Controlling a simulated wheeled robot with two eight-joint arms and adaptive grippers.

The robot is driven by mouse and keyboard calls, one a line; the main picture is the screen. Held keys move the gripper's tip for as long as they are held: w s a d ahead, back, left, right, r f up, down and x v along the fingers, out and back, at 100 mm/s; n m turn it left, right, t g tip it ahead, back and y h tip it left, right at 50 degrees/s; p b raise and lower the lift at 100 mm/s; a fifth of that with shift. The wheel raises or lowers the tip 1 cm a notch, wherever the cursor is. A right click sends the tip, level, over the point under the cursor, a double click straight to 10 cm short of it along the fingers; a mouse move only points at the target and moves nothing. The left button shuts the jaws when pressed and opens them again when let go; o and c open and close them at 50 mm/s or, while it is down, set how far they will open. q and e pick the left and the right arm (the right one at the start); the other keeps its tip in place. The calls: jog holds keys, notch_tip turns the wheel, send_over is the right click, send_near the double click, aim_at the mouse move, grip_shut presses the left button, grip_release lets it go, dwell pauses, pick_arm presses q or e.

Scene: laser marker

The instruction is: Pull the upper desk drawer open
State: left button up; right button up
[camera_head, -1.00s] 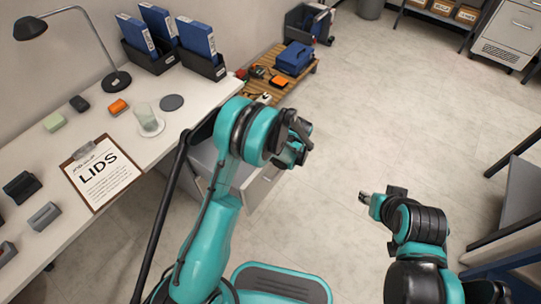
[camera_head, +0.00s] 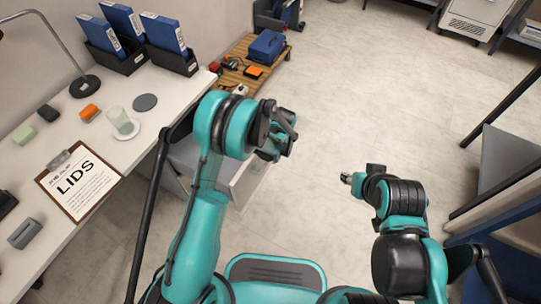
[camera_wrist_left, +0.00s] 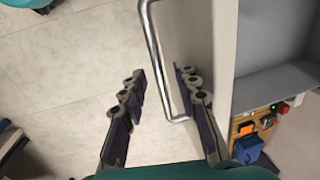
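The drawer (camera_head: 248,184) stands pulled out from under the desk (camera_head: 128,158), partly behind my left arm in the head view. In the left wrist view its grey front (camera_wrist_left: 198,32) carries a metal bar handle (camera_wrist_left: 152,45). My left gripper (camera_wrist_left: 160,72) is open, with one finger on each side of the handle bar and visible gaps to both. It also shows in the head view (camera_head: 280,150) beside the drawer front, its fingers mostly hidden. My right gripper (camera_head: 347,179) hangs over the floor, away from the drawer; its finger state is too small to tell.
A clipboard (camera_head: 78,183) marked LIDS, a glass (camera_head: 120,120), a lamp (camera_head: 85,86) and blue binders (camera_head: 122,22) are on the desk. A wooden pallet (camera_head: 240,50) with a blue case (camera_head: 267,46) lies beyond it. The floor at centre right is clear.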

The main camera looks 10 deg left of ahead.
pick_arm(q)
notch_tip(320, 180, up, 12)
jog(key=d, duration=0.2)
jog(key=shift+s, duration=0.4)
jog(key=shift+f, duration=0.15)
jog(key=s+a+r+n+t+h, duration=0.1)
jog(key=s+a+r, duration=0.3)
jog(key=r, duration=0.3)
jog(key=s+a+r+n+t, duration=0.1)
jog(key=s+a+r+t, duration=0.1)
jog(key=s+a+r, duration=0.3)
jog(key=s+a+r+n+t+h, duration=0.1)
jog(key=s+a+r+n+t, duration=0.1)
jog(key=s, duration=0.9)
jog(key=shift+s+a+r+t, duration=0.25)
jog(key=shift+a+r+t, duration=0.45)
jog(key=shift+a+r, duration=0.35)
